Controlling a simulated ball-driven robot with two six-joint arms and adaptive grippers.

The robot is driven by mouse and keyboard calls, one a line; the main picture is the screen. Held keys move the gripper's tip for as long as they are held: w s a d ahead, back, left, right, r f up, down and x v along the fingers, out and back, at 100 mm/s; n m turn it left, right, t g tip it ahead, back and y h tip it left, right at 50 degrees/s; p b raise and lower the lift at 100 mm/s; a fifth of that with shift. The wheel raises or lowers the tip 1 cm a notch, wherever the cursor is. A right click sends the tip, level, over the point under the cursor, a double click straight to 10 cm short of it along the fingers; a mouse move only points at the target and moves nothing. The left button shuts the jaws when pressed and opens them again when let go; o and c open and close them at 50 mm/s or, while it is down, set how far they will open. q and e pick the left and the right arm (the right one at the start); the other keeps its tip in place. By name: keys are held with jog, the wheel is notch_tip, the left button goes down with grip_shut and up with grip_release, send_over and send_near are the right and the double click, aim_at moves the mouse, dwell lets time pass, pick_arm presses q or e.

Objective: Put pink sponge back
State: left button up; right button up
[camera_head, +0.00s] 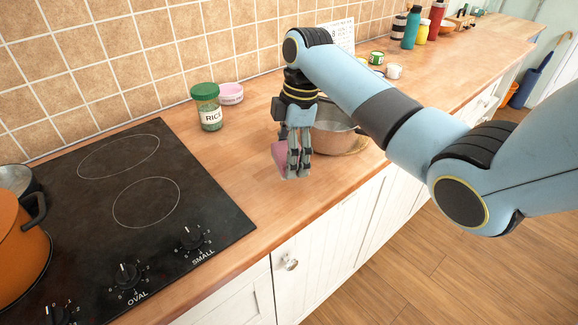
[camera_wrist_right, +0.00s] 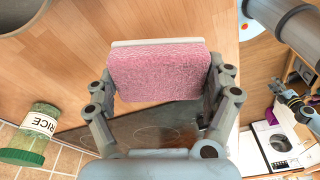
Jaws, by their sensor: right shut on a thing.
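The pink sponge (camera_wrist_right: 162,73) has a pale layer along one edge. In the right wrist view it sits between the two fingers of my right gripper (camera_wrist_right: 160,85), which is shut on it. In the head view my right gripper (camera_head: 299,172) points down over the wooden counter (camera_head: 245,175), and part of the sponge (camera_head: 279,158) shows at its left side. The gripper is in front of a brownish bowl or pot (camera_head: 335,128). I cannot tell whether the sponge touches the counter.
A green-lidded rice jar (camera_head: 208,107) and a pink tub (camera_head: 231,93) stand by the tiled wall. A black hob (camera_head: 130,210) with an orange pot (camera_head: 20,250) is at left. Bottles (camera_head: 411,28) stand further back. The counter between hob and gripper is clear.

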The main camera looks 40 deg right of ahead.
notch_tip(320, 180, down, 3)
jog(key=shift+w+f, duration=0.1)
jog(key=shift+f, duration=0.5)
jog(key=o, duration=1)
jog(key=shift+f, duration=0.1)
jog(key=shift+o, duration=0.2)
